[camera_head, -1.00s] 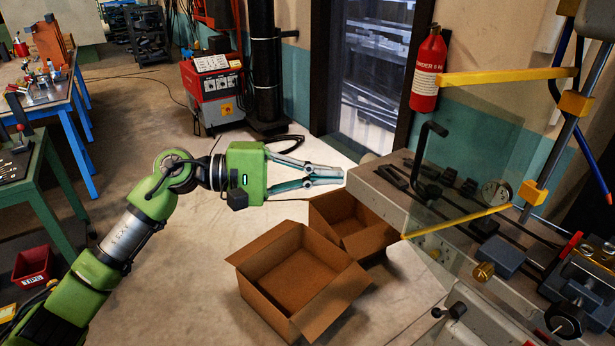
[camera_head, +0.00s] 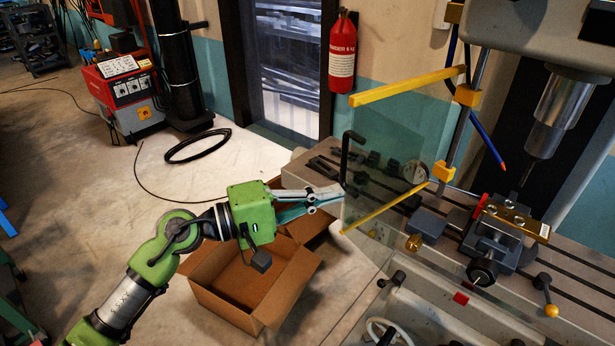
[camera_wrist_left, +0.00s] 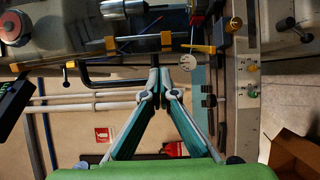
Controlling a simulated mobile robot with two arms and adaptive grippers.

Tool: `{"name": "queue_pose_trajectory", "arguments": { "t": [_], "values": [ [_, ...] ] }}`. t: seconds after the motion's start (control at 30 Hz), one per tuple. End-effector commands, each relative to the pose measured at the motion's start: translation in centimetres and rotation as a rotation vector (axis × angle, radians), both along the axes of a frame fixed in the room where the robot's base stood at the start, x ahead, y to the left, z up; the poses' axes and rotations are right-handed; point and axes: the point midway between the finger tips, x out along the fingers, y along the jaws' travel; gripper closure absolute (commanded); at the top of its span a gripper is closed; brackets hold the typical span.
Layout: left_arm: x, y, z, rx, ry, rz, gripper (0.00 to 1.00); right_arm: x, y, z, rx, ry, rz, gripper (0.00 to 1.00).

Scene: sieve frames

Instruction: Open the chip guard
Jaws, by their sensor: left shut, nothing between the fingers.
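The chip guard (camera_head: 385,170) is a clear upright panel with yellow bars along its top and bottom, standing at the milling machine's table. A black bent handle (camera_head: 346,155) is at its left edge. The guard hangs from a grey post by yellow clamps (camera_head: 443,172). My left gripper (camera_head: 340,193) is shut and empty, its tips at the guard's left edge just below the handle in the head view. In the left wrist view the shut fingertips (camera_wrist_left: 168,68) lie close to a black bent bar (camera_wrist_left: 110,84); whether they touch it I cannot tell. My right gripper is out of view.
The machine table (camera_head: 575,270) carries a vise (camera_head: 500,240), with the spindle (camera_head: 558,115) above it. Open cardboard boxes (camera_head: 215,292) stand on the floor below my left arm. A fire extinguisher (camera_head: 342,55) hangs on the wall behind. A black hose (camera_head: 197,146) lies on the floor.

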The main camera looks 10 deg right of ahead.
Motion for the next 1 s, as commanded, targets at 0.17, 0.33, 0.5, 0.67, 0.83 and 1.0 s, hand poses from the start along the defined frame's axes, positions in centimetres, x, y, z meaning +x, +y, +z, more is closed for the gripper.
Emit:
{"name": "queue_pose_trajectory", "arguments": {
  "t": [0.17,0.33,0.5,0.67,0.83,1.0],
  "values": [
    [-1.2,-0.5,0.1,0.0,0.002,0.0,1.0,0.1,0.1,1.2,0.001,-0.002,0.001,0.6],
    [-1.4,-0.5,-0.1,0.001,0.001,0.0,1.0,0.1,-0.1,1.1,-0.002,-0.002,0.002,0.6],
    [-1.4,-0.5,-0.1,0.001,0.001,0.0,1.0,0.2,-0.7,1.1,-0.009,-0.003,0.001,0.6],
    [-2.4,-0.8,-0.1,0.002,-0.001,-0.002,1.0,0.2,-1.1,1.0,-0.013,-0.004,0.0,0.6],
    [-5.8,-1.8,-0.1,0.003,0.0,-0.003,1.0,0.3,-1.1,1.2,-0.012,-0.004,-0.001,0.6],
    [-7.9,-2.7,0.0,0.001,0.001,-0.001,1.0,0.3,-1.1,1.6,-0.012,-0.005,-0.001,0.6]
  ]
}}
